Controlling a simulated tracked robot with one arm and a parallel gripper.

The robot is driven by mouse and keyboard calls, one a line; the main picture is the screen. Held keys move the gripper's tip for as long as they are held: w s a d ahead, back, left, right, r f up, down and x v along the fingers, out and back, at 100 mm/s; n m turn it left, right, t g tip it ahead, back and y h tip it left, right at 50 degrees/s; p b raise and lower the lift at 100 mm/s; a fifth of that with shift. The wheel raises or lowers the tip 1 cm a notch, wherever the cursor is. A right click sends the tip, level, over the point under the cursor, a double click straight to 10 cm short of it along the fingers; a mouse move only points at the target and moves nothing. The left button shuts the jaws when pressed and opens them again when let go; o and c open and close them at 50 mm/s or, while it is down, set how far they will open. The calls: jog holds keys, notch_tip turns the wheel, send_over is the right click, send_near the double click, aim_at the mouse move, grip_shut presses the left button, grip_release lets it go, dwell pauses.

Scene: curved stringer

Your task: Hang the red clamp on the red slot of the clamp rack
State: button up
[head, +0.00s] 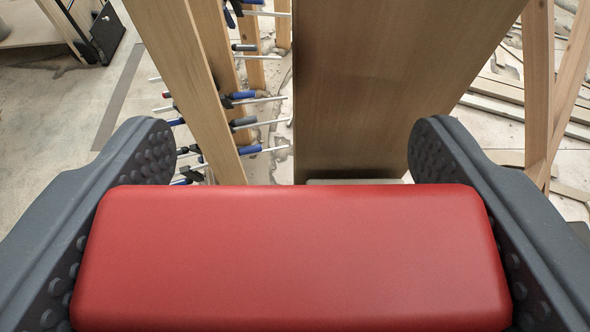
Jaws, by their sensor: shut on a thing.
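In the head view, a large smooth red block (290,260) fills the lower middle; it appears to be part of the red clamp, and the rest of the clamp is hidden. My gripper (292,225) is shut on it, with one dark grey studded finger on each side. Several clamps with blue or dark handles and metal bars (243,122) hang among wooden posts at upper left, beyond the gripper. I cannot tell whether these posts are the clamp rack. No red slot shows.
A wide wooden panel (385,80) stands ahead, just beyond the red block. A slanted wooden post (185,70) is left of it, and crossed timbers (540,90) stand at right. Planks (515,95) lie on the floor at right. Open concrete floor (60,115) shows at left.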

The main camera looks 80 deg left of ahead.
jog(key=shift+f, duration=0.2)
jog(key=shift+f+b, duration=0.55)
jog(key=shift+f, duration=0.75)
jog(key=shift+f, duration=0.25)
jog(key=shift+f, duration=0.25)
jog(key=o, duration=1.6)
jog(key=w+b+v, duration=0.1)
jog(key=v, duration=1.2)
jog(key=shift+s+d, duration=0.4)
jog(key=shift+s, duration=0.1)
jog(key=shift+r, duration=0.1)
